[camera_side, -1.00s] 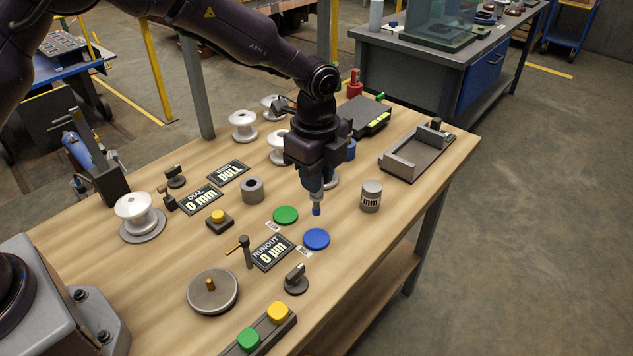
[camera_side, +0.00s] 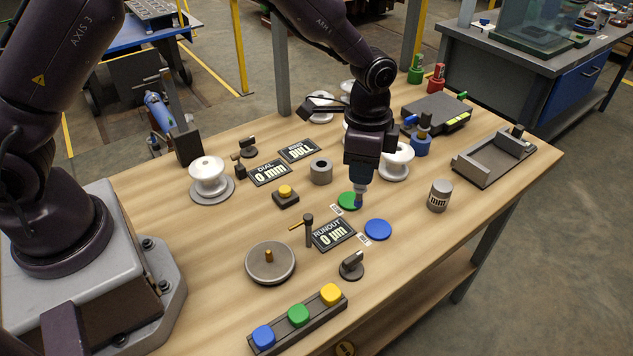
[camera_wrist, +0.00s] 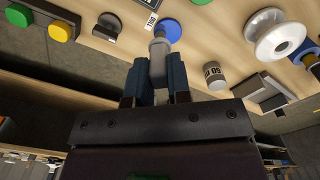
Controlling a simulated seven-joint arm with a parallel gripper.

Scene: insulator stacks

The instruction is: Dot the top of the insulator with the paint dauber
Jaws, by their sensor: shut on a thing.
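My gripper (camera_side: 362,178) is shut on the paint dauber (camera_side: 359,196), a grey stick with a blue-violet tip pointing down. In the side view the tip appears in front of the green disc (camera_side: 347,201); its height above the table is unclear. In the wrist view the dauber (camera_wrist: 158,62) stands out between my fingers. White spool-shaped insulators are in several places: one (camera_side: 209,176) on a grey round base at left, one (camera_side: 395,162) just right of my gripper, others behind. I cannot tell which is meant. One insulator (camera_wrist: 276,36) shows at right in the wrist view.
A blue disc (camera_side: 378,229) lies right of the green one. Several display plates, including the runout plate (camera_side: 333,234), a turntable (camera_side: 270,263), a button bar (camera_side: 298,317), a grey can (camera_side: 439,196) and a metal tray (camera_side: 490,160) surround the work.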

